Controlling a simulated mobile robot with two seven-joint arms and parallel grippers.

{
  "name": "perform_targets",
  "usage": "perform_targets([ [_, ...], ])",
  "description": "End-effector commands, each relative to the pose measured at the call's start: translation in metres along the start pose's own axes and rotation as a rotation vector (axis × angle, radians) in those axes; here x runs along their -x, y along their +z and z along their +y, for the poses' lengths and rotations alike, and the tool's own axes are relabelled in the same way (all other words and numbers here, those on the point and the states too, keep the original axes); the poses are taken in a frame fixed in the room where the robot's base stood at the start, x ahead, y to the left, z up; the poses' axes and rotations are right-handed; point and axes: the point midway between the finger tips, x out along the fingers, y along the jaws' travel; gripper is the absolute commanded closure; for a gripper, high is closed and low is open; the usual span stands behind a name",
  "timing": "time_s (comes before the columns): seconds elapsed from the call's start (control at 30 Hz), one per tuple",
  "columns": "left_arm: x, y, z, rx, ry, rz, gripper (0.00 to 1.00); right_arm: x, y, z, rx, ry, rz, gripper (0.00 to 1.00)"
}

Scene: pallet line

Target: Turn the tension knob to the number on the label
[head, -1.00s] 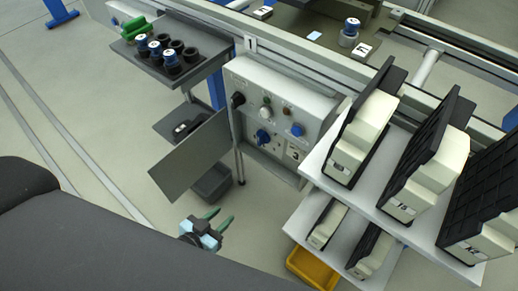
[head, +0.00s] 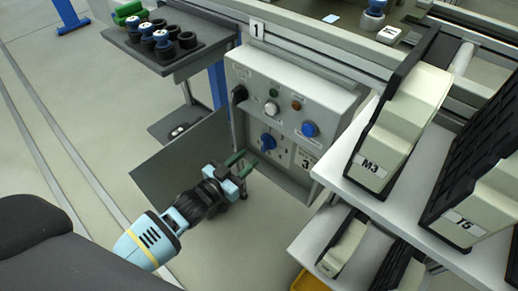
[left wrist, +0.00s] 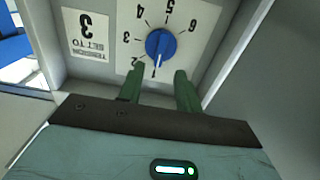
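The blue tension knob (head: 268,142) sits on a white dial plate inside the open lower compartment of the control box. In the left wrist view the knob (left wrist: 160,44) has a white mark pointing down toward my fingers, away from the 3; the numbers 2 to 6 are readable around it. My right gripper is out of view.
The compartment's grey door (head: 180,160) hangs open left of my gripper. Another blue knob (head: 310,129) and a white button (head: 271,108) are on the box face above. Shelves with cartridges (head: 400,115) stand close on the right. A tray of rollers (head: 165,55) is at upper left.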

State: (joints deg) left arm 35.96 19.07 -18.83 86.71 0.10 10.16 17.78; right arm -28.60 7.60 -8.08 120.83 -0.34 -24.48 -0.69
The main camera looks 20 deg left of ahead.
Motion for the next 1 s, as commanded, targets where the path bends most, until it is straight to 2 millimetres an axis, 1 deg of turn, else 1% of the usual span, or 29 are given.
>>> perform_targets([
  [0.03,-0.009,0.000,0.000,0.000,0.000,0.002,0.65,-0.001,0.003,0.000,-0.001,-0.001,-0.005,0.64],
  [0.2,-0.034,0.002,0.000,0.001,-0.001,-0.001,0.65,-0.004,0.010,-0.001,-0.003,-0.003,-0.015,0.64],
  [0.4,-0.055,0.002,0.000,0.001,0.000,-0.001,0.65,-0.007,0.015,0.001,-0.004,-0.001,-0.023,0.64],
  [0.57,-0.062,0.001,0.000,0.000,0.000,-0.002,0.65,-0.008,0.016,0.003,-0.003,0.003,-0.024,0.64],
  [0.8,-0.062,0.001,0.000,0.000,0.000,-0.002,0.65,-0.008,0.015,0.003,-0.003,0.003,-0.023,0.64],
  [0.87,-0.062,0.001,0.000,0.000,0.000,-0.002,0.72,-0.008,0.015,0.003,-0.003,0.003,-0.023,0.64],
  [1.0,-0.062,0.001,0.000,0.000,0.000,-0.002,0.90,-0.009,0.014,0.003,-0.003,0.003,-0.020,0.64],
])
